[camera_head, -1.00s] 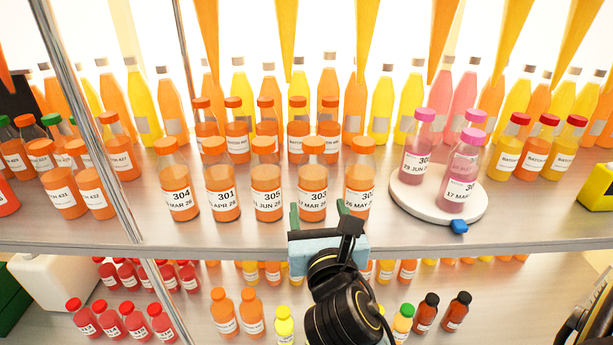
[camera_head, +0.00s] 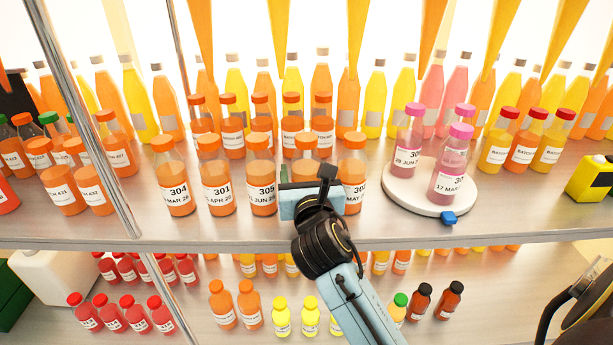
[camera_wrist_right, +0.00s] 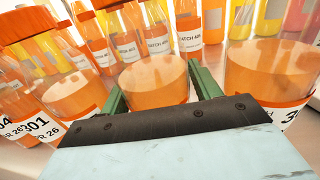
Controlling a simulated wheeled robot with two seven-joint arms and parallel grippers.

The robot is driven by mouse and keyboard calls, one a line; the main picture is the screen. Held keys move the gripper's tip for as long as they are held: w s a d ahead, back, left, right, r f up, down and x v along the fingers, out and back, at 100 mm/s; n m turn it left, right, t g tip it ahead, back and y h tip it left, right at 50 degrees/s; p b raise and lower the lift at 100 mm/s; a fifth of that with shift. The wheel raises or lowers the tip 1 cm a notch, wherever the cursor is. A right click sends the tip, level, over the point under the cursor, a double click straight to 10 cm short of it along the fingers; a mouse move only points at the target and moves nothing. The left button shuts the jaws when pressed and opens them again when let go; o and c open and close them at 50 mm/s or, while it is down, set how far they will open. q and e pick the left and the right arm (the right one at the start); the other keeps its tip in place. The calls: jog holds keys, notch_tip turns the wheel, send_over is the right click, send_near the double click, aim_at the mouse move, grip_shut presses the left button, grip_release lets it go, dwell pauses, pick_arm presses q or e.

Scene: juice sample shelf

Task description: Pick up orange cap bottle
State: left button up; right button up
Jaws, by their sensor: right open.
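Five orange-cap bottles stand in the upper shelf's front row: 304 (camera_head: 173,177), 301 (camera_head: 215,178), 305 (camera_head: 261,177), a bottle with its label hidden (camera_head: 305,160) and the rightmost one (camera_head: 352,170). My right gripper (camera_head: 308,180) is open at the bottle with the hidden label. In the right wrist view, the green fingers of this gripper (camera_wrist_right: 153,88) stand either side of that orange bottle (camera_wrist_right: 153,78). The neighbouring bottle (camera_wrist_right: 268,75) is close outside the right finger. My left gripper is not in view.
More orange-cap bottles (camera_head: 232,125) stand close behind. A white round turntable (camera_head: 405,192) with pink-cap bottles (camera_head: 410,140) is to the right. The shelf's front edge (camera_head: 220,242) runs below my arm. A metal post (camera_head: 110,190) stands at left.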

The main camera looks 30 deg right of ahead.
jog(key=c, duration=0.9)
notch_tip(320, 180, up, 18)
jog(key=p, duration=0.3)
jog(key=shift+f, duration=0.15)
notch_tip(320, 180, up, 4)
jog(key=p, duration=0.3)
